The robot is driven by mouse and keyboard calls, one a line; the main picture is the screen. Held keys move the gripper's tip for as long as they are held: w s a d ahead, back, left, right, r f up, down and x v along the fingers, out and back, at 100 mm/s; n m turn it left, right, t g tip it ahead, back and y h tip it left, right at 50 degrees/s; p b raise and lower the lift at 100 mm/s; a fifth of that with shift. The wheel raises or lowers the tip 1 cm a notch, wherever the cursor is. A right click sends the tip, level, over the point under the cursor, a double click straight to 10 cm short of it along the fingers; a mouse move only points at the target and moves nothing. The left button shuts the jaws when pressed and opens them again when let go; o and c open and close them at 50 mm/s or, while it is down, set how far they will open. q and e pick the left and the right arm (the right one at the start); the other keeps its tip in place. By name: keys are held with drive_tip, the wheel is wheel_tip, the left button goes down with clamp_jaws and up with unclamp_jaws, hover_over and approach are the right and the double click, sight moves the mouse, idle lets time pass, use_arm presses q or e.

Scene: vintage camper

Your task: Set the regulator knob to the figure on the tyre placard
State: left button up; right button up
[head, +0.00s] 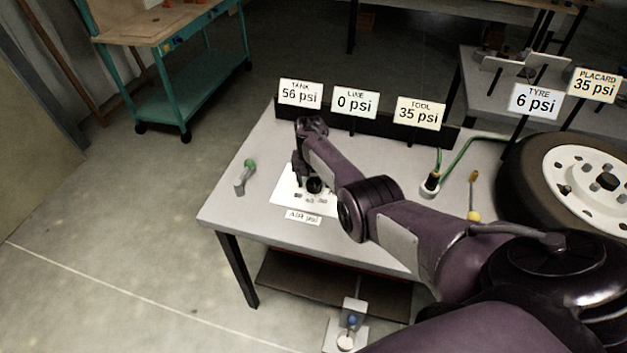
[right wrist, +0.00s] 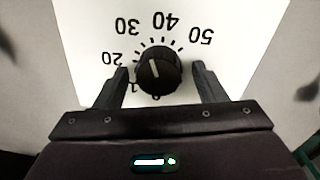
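The black regulator knob (right wrist: 158,72) sits on a white dial plate (right wrist: 85,40); it also shows in the head view (head: 315,185). The numbers appear upside down in the right wrist view. My right gripper (right wrist: 161,84) is open, its fingers on either side of the knob, with a visible gap at least on the right. The placard sign (head: 594,84) reads 35 psi. The tool sign (head: 420,113) also reads 35 psi. My left gripper is not in view.
Other signs read tank 56 psi (head: 300,94), line 0 psi (head: 355,103) and tyre 6 psi (head: 535,101). A green-ended lever (head: 245,177) lies left of the plate. A hose fitting (head: 430,185) and a wheel (head: 528,165) are at the right.

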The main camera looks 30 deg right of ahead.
sight(313, 181)
drive_tip(key=shift+r, duration=0.55)
wheel_tip(313, 181, up, 7)
drive_tip(key=shift+w+a+f+p, duration=0.1)
drive_tip(key=shift+a+f+p, duration=0.05)
drive_tip(key=shift+p, duration=0.45)
